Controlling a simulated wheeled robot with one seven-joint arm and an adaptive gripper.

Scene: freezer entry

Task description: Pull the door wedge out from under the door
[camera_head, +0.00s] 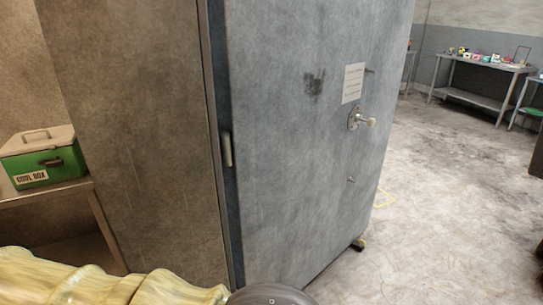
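The grey freezer door (300,130) fills the middle of the view, with a round handle knob (370,122) on its right side. My arm, in a yellowish cover, shows along the bottom left, with a dark grey rounded part at bottom centre. My gripper's fingers are not in view.
A green cool box (42,158) stands on a shelf (45,195) at the left. A metal table (480,65) with small items stands at the far right back. The concrete floor (450,200) right of the door is mostly clear.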

